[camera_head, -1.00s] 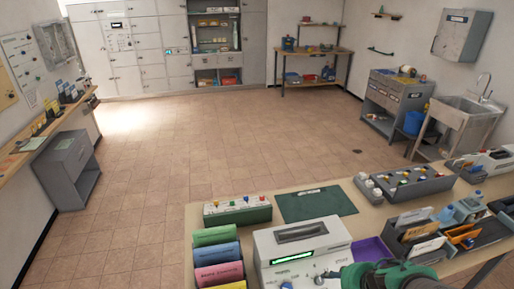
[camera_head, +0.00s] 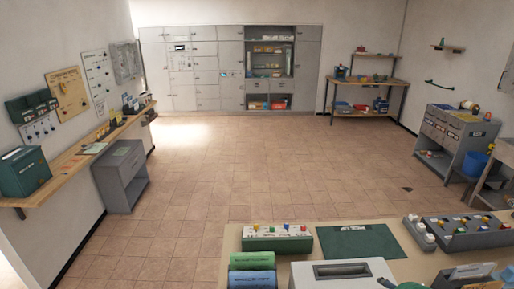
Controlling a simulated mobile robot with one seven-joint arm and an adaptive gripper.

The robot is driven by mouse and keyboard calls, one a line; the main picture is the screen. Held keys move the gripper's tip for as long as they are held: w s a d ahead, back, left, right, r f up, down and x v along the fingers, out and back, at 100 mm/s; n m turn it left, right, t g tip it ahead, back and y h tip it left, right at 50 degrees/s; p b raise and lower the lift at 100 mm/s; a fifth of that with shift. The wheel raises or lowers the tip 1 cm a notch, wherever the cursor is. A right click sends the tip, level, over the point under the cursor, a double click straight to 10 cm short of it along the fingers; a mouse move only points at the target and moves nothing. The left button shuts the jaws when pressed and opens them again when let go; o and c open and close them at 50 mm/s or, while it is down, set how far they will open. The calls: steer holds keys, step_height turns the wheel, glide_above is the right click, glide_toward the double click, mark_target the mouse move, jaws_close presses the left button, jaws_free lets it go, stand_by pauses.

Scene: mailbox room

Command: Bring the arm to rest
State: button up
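Only a small part of what looks like my arm's end, with my gripper (camera_head: 390,284), shows at the bottom edge. It is a dark and green shape in front of the grey-white machine (camera_head: 345,272) on the near table. The fingers cannot be made out, so I cannot tell whether they are open or shut, or hold anything. The rest of the arm is outside the picture.
A grey cabinet (camera_head: 122,177) stands left under a wall shelf. The tiled floor (camera_head: 250,165) between is clear.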

step_height(320, 180, up, 13)
steer(key=d+m+h, duration=0.2)
steer(key=m+h, duration=0.2)
steer(key=m, duration=0.4)
steer(key=s+a+r+m+g+y, duration=0.1)
steer(key=s+a+m+y, duration=0.1)
steer(key=a, duration=0.7)
steer(key=s+a+r+m+g+y, duration=0.2)
steer(key=s+a+y, duration=0.2)
steer(key=a, duration=0.5)
steer(key=s, duration=0.2)
steer(key=shift+s+m, duration=0.3)
steer(key=shift+m, duration=0.1)
stand_by(0.6)
